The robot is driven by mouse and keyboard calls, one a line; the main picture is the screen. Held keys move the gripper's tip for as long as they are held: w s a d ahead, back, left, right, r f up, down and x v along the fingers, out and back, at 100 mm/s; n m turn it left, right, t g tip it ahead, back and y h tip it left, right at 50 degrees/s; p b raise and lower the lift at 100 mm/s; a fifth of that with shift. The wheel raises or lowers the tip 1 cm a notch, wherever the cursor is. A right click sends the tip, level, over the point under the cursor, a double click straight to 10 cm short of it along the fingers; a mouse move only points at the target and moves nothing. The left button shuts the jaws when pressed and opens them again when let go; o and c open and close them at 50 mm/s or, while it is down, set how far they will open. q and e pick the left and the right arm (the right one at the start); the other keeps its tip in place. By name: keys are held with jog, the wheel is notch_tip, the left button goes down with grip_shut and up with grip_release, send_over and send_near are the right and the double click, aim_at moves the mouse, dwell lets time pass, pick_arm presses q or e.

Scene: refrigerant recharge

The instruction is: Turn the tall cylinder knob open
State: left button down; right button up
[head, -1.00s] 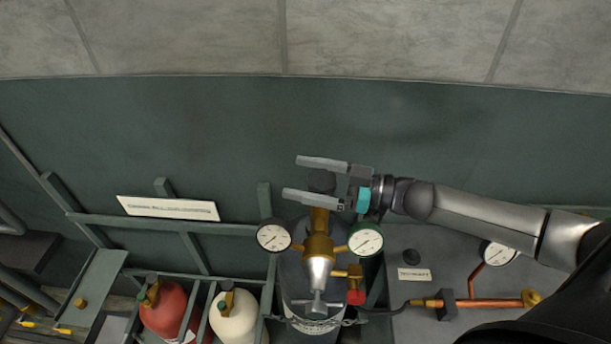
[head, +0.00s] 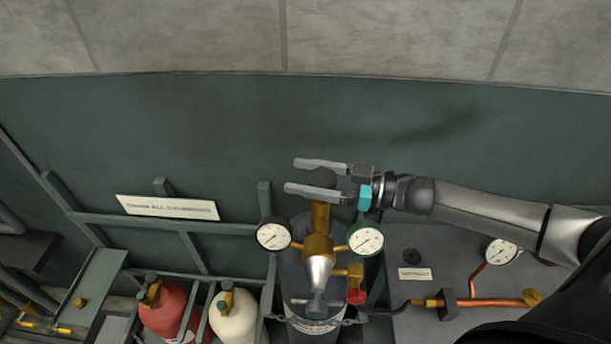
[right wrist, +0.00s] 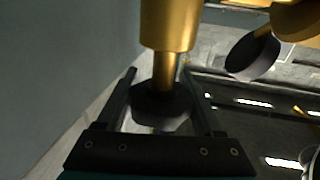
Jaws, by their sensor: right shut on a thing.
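The tall grey cylinder (head: 313,327) stands chained at the lower middle of the head view. A brass valve and regulator (head: 318,246) with two white gauges sit on top of it. Its dark knob (head: 322,178) is at the top of the brass stem. My right gripper (head: 305,176) comes in from the right, with one finger on each side of the knob, shut on it. In the right wrist view the dark many-sided knob (right wrist: 162,108) sits between the two fingers, below the brass stem (right wrist: 168,25). My left gripper is not in view.
A red cylinder (head: 168,312) and a cream cylinder (head: 234,318) stand in the rack to the left. A grey panel with a copper pipe (head: 485,302) and a gauge (head: 501,252) is to the right.

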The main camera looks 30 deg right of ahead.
jog(key=shift+s+a+n+g+y+b, duration=0.15)
jog(key=shift+s+n+g+y+b, duration=0.4)
jog(key=shift+n+g+b, duration=1.6)
jog(key=shift+s+a+n+g+y+b, duration=0.1)
jog(key=shift+s+n+g+y+b, duration=0.2)
jog(key=shift+n+g+y+b, duration=1.35)
jog(key=shift+s+a+n+g+h+b, duration=0.15)
jog(key=shift+s+n+g+b, duration=0.25)
jog(key=shift+n+g+b, duration=2.15)
jog(key=shift+m+g+p, duration=0.45)
jog(key=shift+m+g, duration=0.8)
jog(key=o, duration=1.4)
jog(key=shift+r, duration=0.1)
notch_tip(320, 180, up, 20)
jog(key=shift+f+p, duration=0.1)
jog(key=shift+p, duration=0.95)
